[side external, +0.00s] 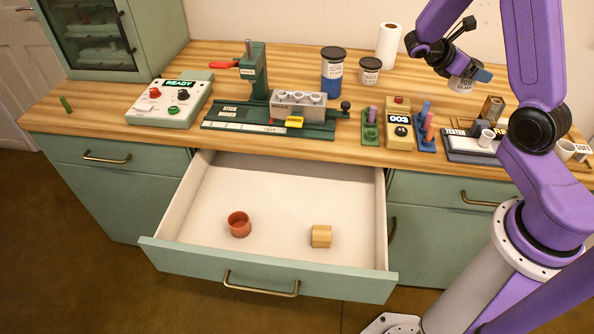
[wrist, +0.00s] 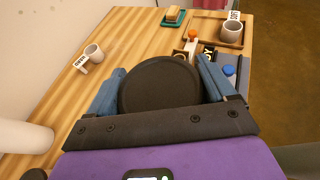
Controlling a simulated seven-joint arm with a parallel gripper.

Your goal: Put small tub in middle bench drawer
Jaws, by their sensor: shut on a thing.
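My gripper (side external: 470,72) is raised above the back right of the bench. In the wrist view its blue fingers (wrist: 162,66) are shut on a tub with a round dark lid (wrist: 160,86). The held tub (side external: 460,84) shows a pale label in the side view and is clear of the bench top. The middle bench drawer (side external: 270,272) is pulled open. It holds a reddish cup (side external: 239,224) at the left and a wooden block (side external: 321,236) at the right, with bare floor around them.
A blue dark-lidded tub (side external: 332,75) and a shorter dark-lidded tub (side external: 369,71) stand at the back, near a paper roll (side external: 388,46). A green press (side external: 255,75), control box (side external: 170,103) and several small stands line the bench above the drawer.

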